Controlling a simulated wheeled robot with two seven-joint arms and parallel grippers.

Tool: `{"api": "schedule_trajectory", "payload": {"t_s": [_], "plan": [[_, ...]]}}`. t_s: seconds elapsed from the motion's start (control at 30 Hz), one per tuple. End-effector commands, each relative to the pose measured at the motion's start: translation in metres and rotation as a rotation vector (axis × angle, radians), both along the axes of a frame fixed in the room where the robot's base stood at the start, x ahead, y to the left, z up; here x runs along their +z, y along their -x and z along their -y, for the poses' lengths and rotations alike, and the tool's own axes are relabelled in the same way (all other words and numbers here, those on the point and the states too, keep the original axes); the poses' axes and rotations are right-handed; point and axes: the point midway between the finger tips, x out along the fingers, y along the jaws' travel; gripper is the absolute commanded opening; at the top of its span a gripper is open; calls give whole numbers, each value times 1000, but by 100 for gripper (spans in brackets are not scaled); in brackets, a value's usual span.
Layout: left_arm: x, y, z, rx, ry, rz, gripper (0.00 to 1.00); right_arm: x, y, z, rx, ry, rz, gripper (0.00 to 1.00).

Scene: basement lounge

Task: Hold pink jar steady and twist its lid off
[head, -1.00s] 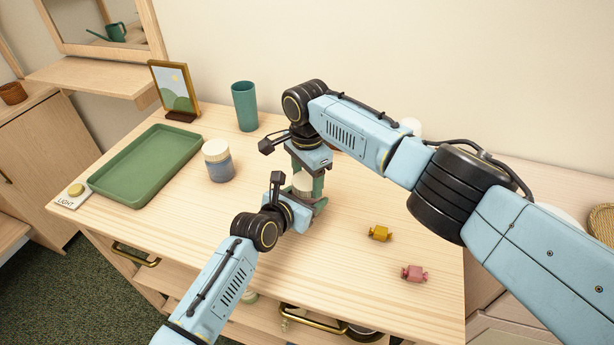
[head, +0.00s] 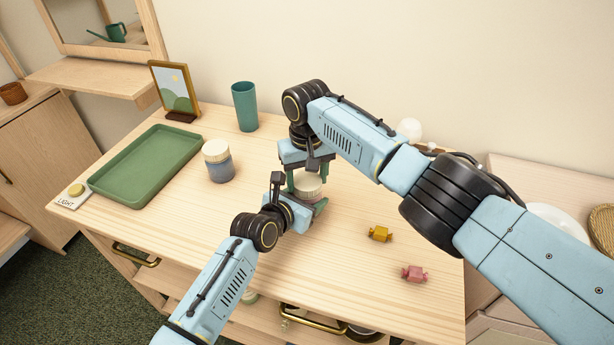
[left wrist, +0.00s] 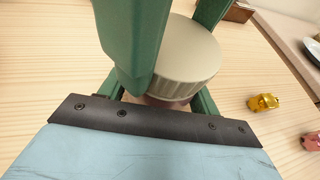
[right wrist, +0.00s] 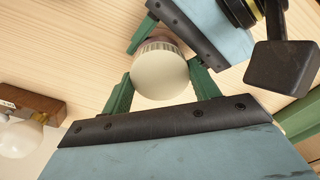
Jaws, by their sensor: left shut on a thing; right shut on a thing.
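The pink jar stands on the wooden cabinet top; its body is mostly hidden by my grippers, with a pinkish strip (left wrist: 155,101) under the lid in the left wrist view. Its cream ribbed lid (head: 308,187) sits over the jar and also shows in the left wrist view (left wrist: 185,62) and right wrist view (right wrist: 160,76). My left gripper (head: 310,207) is shut on the jar body, low and from the front. My right gripper (head: 307,179) reaches down from above and is shut on the lid, one finger on each side. I cannot see a gap between lid and jar.
A blue jar with a cream lid (head: 219,165) stands left of my grippers.

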Motion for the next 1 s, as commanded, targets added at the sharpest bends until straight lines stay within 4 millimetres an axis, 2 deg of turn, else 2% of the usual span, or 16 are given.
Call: {"api": "schedule_trajectory", "payload": {"t_s": [0.1,0.13,0.3,0.67,0.9,1.0], "plan": [[-1,0,-1,0,-2,0,0,0,0,0,-2,1,-1,33],[-1,0,-1,0,-3,0,0,0,0,0,-2,1,-1,62],[-1,0,-1,0,-3,0,0,0,0,0,-2,0,0,82],[0,0,1,-2,-2,-1,0,3,1,-3,2,-6,-2,82],[-2,1,0,-1,-2,-4,0,35,1,-4,4,-8,-1,82],[-2,1,0,-1,-2,-4,0,43,1,-2,1,-5,-2,82]]}}
